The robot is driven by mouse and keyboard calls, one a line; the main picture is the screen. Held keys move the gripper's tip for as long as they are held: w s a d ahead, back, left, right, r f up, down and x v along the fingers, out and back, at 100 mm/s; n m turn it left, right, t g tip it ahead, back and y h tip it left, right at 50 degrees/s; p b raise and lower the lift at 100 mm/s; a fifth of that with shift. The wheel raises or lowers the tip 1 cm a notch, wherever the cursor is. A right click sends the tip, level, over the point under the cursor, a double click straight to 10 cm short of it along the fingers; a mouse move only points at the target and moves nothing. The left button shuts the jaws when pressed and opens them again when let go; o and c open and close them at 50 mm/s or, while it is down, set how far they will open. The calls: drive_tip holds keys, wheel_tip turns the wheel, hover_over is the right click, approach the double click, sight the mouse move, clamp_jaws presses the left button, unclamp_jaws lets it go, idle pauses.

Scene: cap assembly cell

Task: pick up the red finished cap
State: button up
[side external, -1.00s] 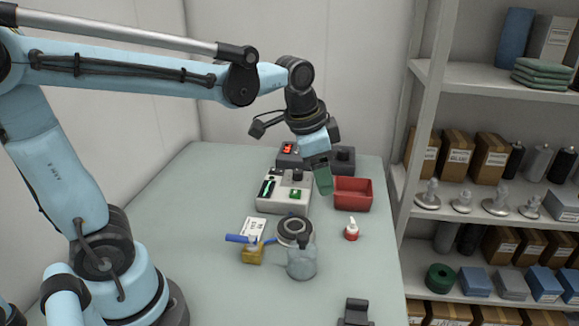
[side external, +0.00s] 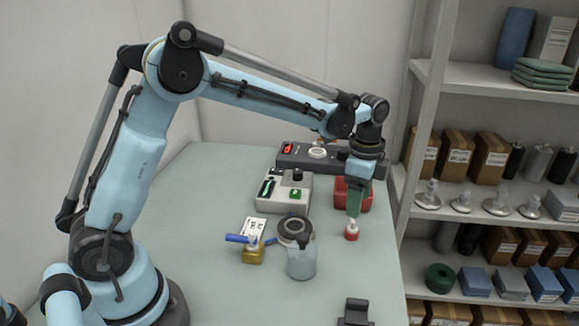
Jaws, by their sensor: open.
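The red finished cap (side external: 351,233) stands upright on the table, right of centre, with a red base and a white nozzle on top. My gripper (side external: 354,212) points down directly over it, its green fingers at about the height of the white tip. The fingers partly hide the top of the nozzle. I cannot tell from this side whether they touch it. The cap still rests on the table.
A red bin (side external: 367,197) stands just behind my gripper. A grey console (side external: 320,157) and a white control box (side external: 284,195) are farther back. The front right table is mostly clear.

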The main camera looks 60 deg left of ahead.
sight(352, 221)
wheel_tip(352, 221, down, 3)
drive_tip(key=shift+r, duration=0.2)
drive_tip(key=shift+s+a+f, duration=0.1)
drive_tip(key=shift+s+f, duration=0.15)
drive_tip(key=shift+f, duration=1.1)
drive_tip(key=shift+s+f, duration=0.2)
drive_tip(key=shift+f, duration=1.1)
drive_tip(key=c, duration=0.8)
